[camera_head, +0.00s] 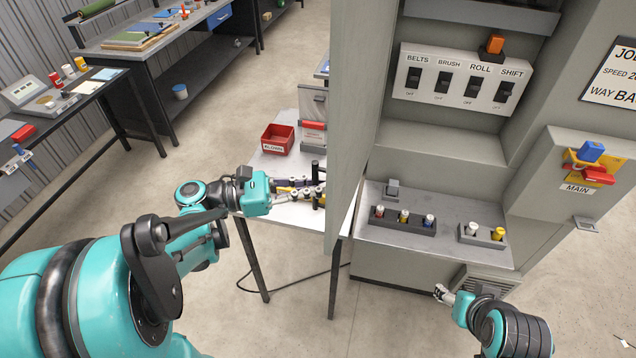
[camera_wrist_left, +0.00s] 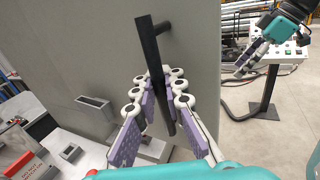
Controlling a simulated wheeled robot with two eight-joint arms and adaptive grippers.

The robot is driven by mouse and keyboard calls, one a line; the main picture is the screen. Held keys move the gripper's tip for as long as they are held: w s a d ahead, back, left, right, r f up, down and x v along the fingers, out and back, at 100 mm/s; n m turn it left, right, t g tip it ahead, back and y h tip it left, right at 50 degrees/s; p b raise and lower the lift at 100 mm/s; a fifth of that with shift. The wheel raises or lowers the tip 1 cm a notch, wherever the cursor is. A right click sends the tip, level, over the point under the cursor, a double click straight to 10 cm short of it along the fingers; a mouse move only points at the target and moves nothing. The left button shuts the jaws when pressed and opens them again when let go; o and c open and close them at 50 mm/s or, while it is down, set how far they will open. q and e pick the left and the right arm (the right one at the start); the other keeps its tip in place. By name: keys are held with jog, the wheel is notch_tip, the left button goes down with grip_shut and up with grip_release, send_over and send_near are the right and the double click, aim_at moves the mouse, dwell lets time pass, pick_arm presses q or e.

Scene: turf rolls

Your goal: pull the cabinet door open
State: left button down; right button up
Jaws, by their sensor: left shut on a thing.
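The grey cabinet door (camera_head: 352,110) stands swung out from the cabinet, seen nearly edge-on in the head view, with the interior exposed. Its flat face (camera_wrist_left: 85,45) fills much of the left wrist view. A black bar handle (camera_wrist_left: 149,45) stands off that face. My left gripper (camera_head: 314,194) is at the door's left side. Its purple-padded fingers (camera_wrist_left: 160,98) are shut on the handle, one on each side of the bar. My right gripper (camera_head: 441,292) is low in front of the cabinet, away from the door; its finger gap is too small to judge.
Inside the cabinet are a labelled switch panel (camera_head: 462,80) and a shelf with two small trays of coloured fuses (camera_head: 403,219). A white table (camera_head: 286,212) with a red bin (camera_head: 277,139) stands behind the left gripper. A MAIN switch box (camera_head: 570,180) is at right. Floor in front is clear.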

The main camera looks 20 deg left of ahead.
pick_arm(q)
jog(key=shift+a+g, duration=0.1)
jog(key=shift+g, duration=0.2)
jog(key=c, duration=1.9)
grip_release()
jog(key=shift+s, duration=0.1)
jog(key=shift+o, duration=0.2)
jog(key=shift+s, duration=0.1)
jog(key=shift+a, duration=0.15)
jog(key=v, duration=1.1)
jog(key=shift+s+a+f, duration=0.2)
jog(key=shift+a, duration=0.15)
